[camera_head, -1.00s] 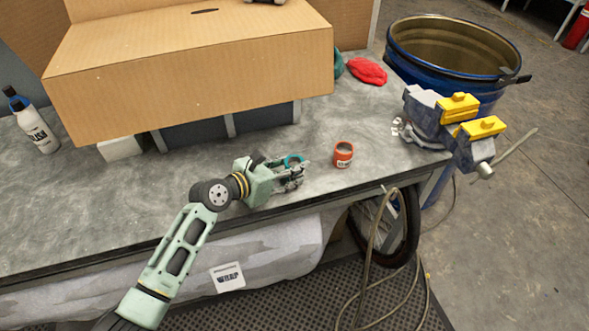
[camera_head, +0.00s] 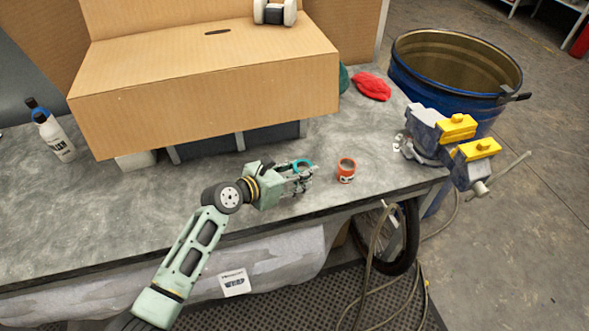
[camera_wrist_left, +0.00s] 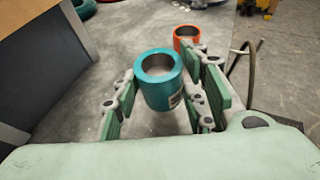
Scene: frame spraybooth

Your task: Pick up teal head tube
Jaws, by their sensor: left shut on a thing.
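The teal head tube (camera_wrist_left: 158,80) is a short hollow ring, seen between the two fingers of my left gripper (camera_wrist_left: 160,100) in the left wrist view. In the head view my left gripper (camera_head: 300,180) is near the front edge of the workbench (camera_head: 200,180). It is shut on the teal head tube, whose teal rim (camera_head: 303,164) shows at the fingers; the fingers hide the rest. I cannot tell if the tube touches the bench. My right gripper is not in view.
An orange tube (camera_head: 346,170) stands just right of my left gripper. A blue vise (camera_head: 450,140) with yellow jaws is at the bench's right end. A large cardboard box (camera_head: 210,95) stands behind, a red cloth (camera_head: 372,86) beyond. Bottles stand at the left.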

